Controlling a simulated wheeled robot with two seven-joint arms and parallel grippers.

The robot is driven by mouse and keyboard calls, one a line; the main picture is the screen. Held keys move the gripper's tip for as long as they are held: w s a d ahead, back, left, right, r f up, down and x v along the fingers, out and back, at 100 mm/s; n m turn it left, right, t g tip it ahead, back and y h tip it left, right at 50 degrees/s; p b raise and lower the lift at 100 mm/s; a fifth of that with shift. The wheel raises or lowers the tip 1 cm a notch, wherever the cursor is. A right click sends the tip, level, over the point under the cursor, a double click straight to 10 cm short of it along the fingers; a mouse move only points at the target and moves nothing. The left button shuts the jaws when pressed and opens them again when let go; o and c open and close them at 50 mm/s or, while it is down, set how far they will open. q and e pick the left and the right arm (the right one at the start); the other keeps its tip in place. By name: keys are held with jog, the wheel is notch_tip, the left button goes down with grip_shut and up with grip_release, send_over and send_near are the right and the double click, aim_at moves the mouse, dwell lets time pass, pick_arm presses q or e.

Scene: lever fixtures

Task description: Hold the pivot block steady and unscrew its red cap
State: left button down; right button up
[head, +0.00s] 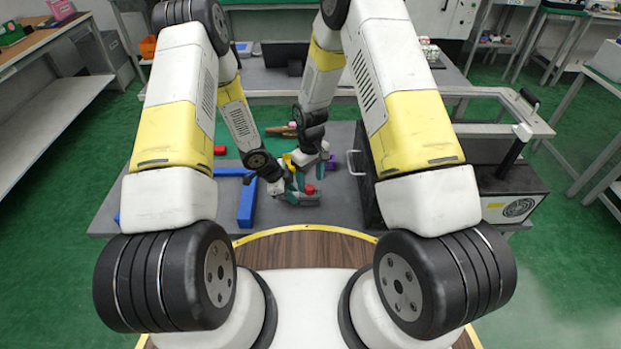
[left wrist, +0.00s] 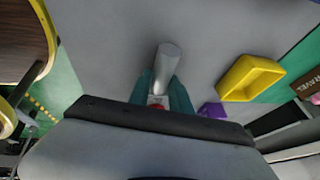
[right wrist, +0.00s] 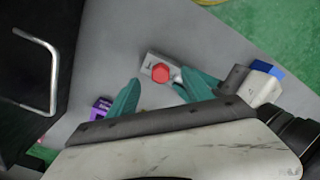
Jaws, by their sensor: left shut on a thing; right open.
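The pivot block (head: 300,199) is a small grey part low on the table in the head view, with the red cap (head: 310,189) on it. My left gripper (head: 291,190) is shut on the block from the left; in the left wrist view a grey cylindrical part (left wrist: 168,62) shows between its teal fingers, with a bit of red cap (left wrist: 158,107) near the palm. My right gripper (head: 324,168) is open and empty, above and right of the cap. In the right wrist view the cap (right wrist: 160,73) appears between its spread fingertips; the depth gap is unclear.
A blue frame (head: 246,203) lies left of the block. A red block (head: 220,150) sits farther back. A yellow bin (left wrist: 250,78) and purple piece (left wrist: 212,110) are near the grippers. A black box with a pale handle (right wrist: 52,75) stands to the right.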

aim_at(310, 188)
jog(key=shift+m, duration=0.5)
jog(key=shift+f, duration=0.1)
jog(key=shift+f, duration=1.4)
